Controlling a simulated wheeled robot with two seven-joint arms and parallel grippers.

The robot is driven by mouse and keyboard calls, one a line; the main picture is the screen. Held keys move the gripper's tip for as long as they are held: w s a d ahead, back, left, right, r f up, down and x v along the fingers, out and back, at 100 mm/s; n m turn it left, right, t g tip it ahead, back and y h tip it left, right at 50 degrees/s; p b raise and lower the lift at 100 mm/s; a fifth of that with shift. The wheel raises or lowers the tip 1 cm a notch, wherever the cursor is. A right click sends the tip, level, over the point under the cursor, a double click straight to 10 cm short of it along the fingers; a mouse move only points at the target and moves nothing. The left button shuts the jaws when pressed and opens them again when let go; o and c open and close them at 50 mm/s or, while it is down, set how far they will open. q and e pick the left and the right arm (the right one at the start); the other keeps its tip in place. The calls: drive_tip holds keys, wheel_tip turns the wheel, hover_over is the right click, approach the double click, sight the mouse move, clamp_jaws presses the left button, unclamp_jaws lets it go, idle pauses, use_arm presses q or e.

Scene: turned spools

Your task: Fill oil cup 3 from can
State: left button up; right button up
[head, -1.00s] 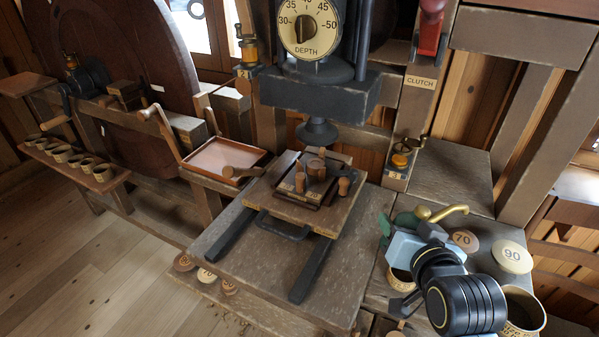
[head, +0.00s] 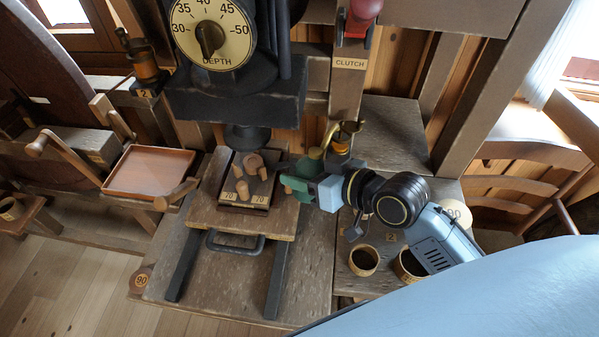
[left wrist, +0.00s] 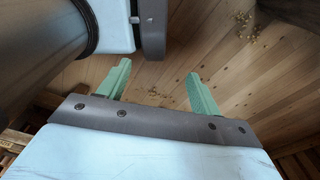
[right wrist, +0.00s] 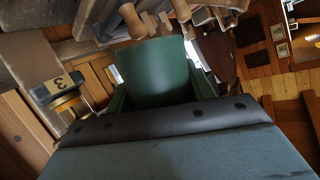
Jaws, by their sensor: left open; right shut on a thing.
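The oil can (head: 312,166) is green with a curved brass spout. My right gripper (head: 318,190) is shut on it; in the right wrist view the can (right wrist: 155,75) is a dark green cylinder between the fingers. Oil cup 3 (head: 340,149) shows amber on the post under the clutch label, with the spout overlapping it in the head view. I cannot tell whether the spout tip is right over the cup. In the right wrist view the cup (right wrist: 65,102) sits beside its label 3, left of the can. My left gripper (left wrist: 158,82) is open and empty above the floor.
Left of the can, the press table carries a dark tray (head: 248,208) with wooden spools. An empty brown tray (head: 148,172) is further left. The depth dial (head: 210,32) hangs above.

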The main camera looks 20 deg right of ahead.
sight(310, 157)
drive_tip(key=shift+w+d+r+m+y, duration=0.3)
drive_tip(key=shift+d+r+m, duration=0.05)
drive_tip(key=shift+d+m, duration=0.05)
drive_tip(key=shift+w+d+r+m+g+y, duration=0.2)
drive_tip(key=shift+r+m+g+y, duration=0.1)
drive_tip(key=shift+m, duration=0.2)
drive_tip(key=shift+w+d+r+m+g+y+p, duration=0.1)
drive_tip(key=shift+r+m+g+y+p, duration=0.15)
drive_tip(key=shift+m, duration=0.25)
drive_tip(key=shift+w+d+r+m+g+y+p, duration=0.1)
drive_tip(key=shift+r+m+g+y+p, duration=0.05)
drive_tip(key=shift+r+m+y+p, duration=0.3)
drive_tip(key=shift+m, duration=0.25)
use_arm(q)
drive_tip(key=shift+w+r, duration=0.8)
drive_tip(key=shift+w, duration=0.05)
drive_tip(key=shift+w, duration=0.1)
drive_tip(key=shift+r, duration=0.1)
